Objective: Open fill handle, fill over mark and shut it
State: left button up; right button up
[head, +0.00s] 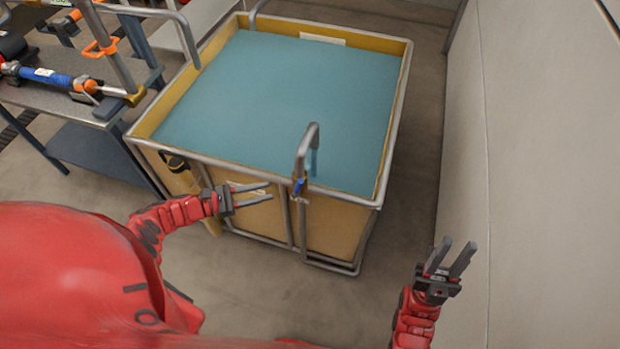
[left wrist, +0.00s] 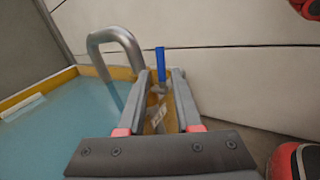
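The orange tank (head: 175,165) holds blue-green liquid (head: 285,100) a little below its rim. A grey bent pipe (head: 304,148) rises at the front edge and curves over the liquid. I cannot tell whether the bluish strip under its end is flow or pipe. The blue fill handle (head: 299,186) sits on this pipe by the rim. In the left wrist view the handle (left wrist: 160,62) stands upright, seen between and beyond my fingertips. My left gripper (head: 270,191) is open and empty, left of the handle. My right gripper (head: 457,254) is open and empty near the wall.
A metal bench (head: 75,95) with tools and clamps stands at the left. A pale wall (head: 540,150) runs along the right. White labels show on the tank's inner back wall (head: 322,40) and front (head: 248,187). Floor (head: 290,290) in front is clear.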

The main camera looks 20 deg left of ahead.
aim_at(299, 185)
pick_arm(q)
jog(key=x, duration=1.3)
jog(key=shift+w+d, duration=0.2)
jog(key=shift+d, duration=0.1)
grip_shut()
dwell(0.7)
